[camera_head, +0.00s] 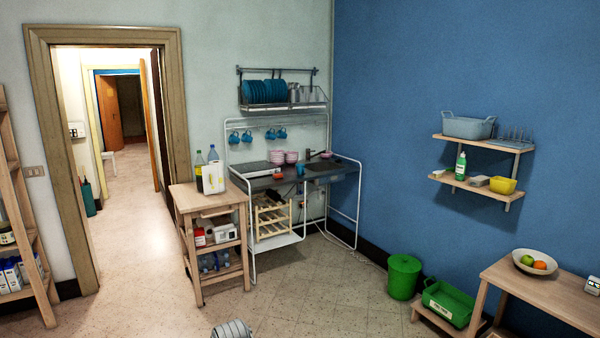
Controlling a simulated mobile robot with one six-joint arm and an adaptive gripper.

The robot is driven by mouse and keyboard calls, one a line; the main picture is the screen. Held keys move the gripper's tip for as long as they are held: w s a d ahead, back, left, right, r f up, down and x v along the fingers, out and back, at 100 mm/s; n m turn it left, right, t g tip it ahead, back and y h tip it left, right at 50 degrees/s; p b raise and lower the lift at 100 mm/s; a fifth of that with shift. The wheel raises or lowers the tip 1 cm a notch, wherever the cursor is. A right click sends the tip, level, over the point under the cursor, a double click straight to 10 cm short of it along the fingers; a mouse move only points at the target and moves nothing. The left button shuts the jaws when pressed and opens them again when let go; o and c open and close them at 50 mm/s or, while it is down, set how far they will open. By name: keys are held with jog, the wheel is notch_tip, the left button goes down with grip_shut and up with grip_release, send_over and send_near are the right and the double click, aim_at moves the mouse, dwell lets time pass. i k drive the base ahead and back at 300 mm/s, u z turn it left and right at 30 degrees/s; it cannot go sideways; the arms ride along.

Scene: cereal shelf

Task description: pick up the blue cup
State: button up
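Several blue cups are in view. One blue cup (300,170) stands on the dark counter of the metal kitchen unit, in front of the pink dishes. Three more blue cups hang from the rail above the counter: a left one (234,138), a middle one (270,134) and a right one (282,133). All are across the room, well away from me. My gripper's fingers do not show. A grey ribbed part at the bottom edge may belong to my arm.
Pink bowls (291,157) and a sink (325,167) are on the counter. A wooden trolley (207,198) stands left of it. A green bin (404,277), green crate (447,303) and wooden table (540,292) are at right. The floor (310,290) before the counter is clear.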

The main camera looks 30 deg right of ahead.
aim_at(300, 168)
jog(key=z, duration=0.2)
jog(key=i, duration=2)
jog(key=z, duration=0.55)
jog(key=i, duration=3.1)
